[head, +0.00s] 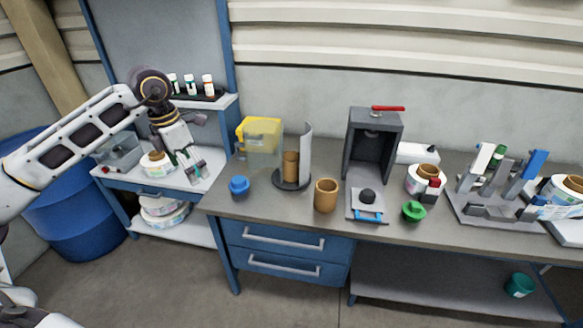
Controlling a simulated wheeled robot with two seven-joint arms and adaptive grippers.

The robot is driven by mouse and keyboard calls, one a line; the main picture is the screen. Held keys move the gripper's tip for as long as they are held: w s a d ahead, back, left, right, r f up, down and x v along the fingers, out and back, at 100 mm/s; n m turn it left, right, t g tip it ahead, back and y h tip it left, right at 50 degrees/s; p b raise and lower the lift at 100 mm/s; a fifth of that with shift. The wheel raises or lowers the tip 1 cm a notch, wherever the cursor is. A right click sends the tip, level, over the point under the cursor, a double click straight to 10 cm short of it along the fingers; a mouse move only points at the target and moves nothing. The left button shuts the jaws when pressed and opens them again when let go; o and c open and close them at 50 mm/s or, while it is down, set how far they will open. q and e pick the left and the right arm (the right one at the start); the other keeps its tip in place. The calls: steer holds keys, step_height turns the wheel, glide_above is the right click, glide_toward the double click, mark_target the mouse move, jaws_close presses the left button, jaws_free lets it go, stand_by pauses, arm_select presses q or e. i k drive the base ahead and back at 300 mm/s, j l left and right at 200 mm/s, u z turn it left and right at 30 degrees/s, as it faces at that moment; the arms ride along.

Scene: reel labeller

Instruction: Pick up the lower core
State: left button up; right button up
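Two brown cardboard cores show on the grey bench. One core (326,195) stands upright on the open bench top, lower in the picture. The other core (291,166) stands on a round black base (291,183) in front of a curved grey upright plate (306,152). My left gripper (193,172) points down over the side shelf at the left, well away from both cores. Its fingers look apart with nothing between them. My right gripper is not in view.
A blue knob-like piece (239,186) and a yellow-lidded clear bin (259,140) are left of the cores. A dark press (374,150) stands right of them, with a green piece (413,211) beyond. A label reel (157,163) lies by my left gripper. The bench's front edge is clear.

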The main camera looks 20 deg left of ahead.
mark_target(290, 159)
steer(key=i+l, duration=0.2)
steer(key=i, duration=0.25)
steer(key=i+l, duration=0.2)
steer(key=i, duration=0.3)
steer(key=i+l, duration=0.2)
steer(key=i, duration=0.25)
